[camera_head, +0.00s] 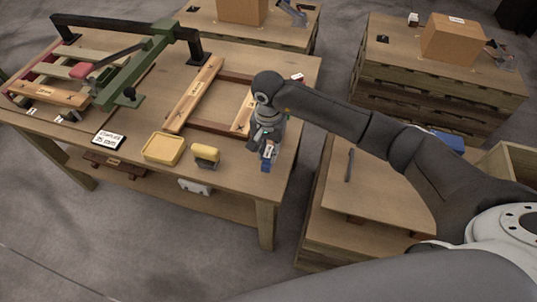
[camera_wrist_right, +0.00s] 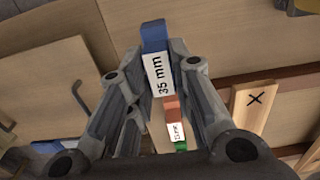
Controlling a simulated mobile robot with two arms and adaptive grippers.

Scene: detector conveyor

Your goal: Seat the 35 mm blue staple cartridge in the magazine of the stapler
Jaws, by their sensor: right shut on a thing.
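My right gripper (camera_head: 266,143) hangs over the front right part of the wooden table (camera_head: 230,185). It is shut on the blue staple cartridge (camera_head: 267,164), whose white label reads "35 mm" in the right wrist view. There the cartridge (camera_wrist_right: 154,37) sits between the fingertips of the right gripper (camera_wrist_right: 163,70), with its blue end sticking out beyond them. A red piece (camera_wrist_right: 171,107) and a green piece (camera_wrist_right: 181,146) show between the fingers; what they rest on is unclear. I cannot make out the stapler or its magazine for certain. My left gripper is not in view.
A green and black frame device (camera_head: 140,62) stands at the table's left. A label card (camera_head: 108,140), a yellow tray (camera_head: 163,149) and a yellow-topped block (camera_head: 205,155) lie along the front. A wooden frame (camera_head: 195,92) lies behind. Boxes on crates stand beyond.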

